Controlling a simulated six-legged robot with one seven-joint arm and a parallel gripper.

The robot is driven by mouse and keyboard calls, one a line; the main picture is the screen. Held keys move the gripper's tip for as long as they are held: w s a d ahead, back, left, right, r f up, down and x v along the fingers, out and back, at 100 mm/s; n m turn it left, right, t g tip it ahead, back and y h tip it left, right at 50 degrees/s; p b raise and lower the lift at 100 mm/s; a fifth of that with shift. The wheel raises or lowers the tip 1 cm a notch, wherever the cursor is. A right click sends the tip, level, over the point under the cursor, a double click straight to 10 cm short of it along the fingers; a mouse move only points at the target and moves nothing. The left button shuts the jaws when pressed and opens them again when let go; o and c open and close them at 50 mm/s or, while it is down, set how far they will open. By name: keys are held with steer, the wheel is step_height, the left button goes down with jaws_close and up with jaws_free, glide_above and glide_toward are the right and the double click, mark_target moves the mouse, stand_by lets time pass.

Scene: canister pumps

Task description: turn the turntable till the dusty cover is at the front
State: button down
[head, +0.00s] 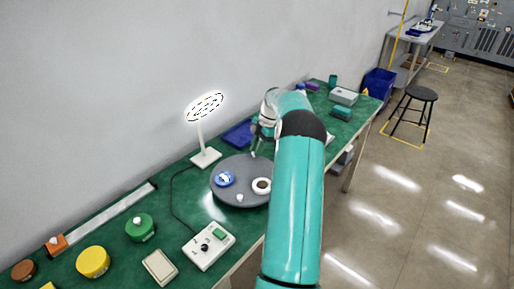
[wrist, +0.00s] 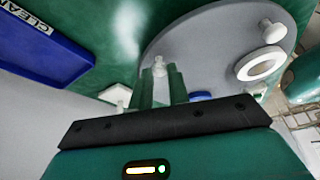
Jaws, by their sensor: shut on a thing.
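The grey round turntable (head: 240,168) lies on the green bench, and it fills the upper right of the wrist view (wrist: 200,45). A blue and white round piece (head: 225,178) sits on its left part. A white ring-shaped piece (head: 262,185) sits at its front right and shows in the wrist view (wrist: 260,64). I cannot tell which is the dusty cover. A white peg (head: 239,197) stands near the front rim. My gripper (wrist: 160,82) is at the far rim, shut on another white peg (wrist: 159,66). My arm hides part of the turntable's right side.
A blue tray (wrist: 38,48) marked "CLEAN" lies behind the turntable. A white lamp (head: 205,158) stands at the back left. A control box (head: 208,246) with a cable is at the front left. Several coloured round pieces line the bench's left end.

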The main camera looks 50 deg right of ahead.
steer(key=shift+r, duration=0.1)
steer(key=c, duration=1.3)
jaws_free()
steer(key=shift+c, duration=0.2)
steer(key=v, duration=1.3)
steer(key=shift+d+r, duration=0.25)
steer(key=shift+r, duration=0.05)
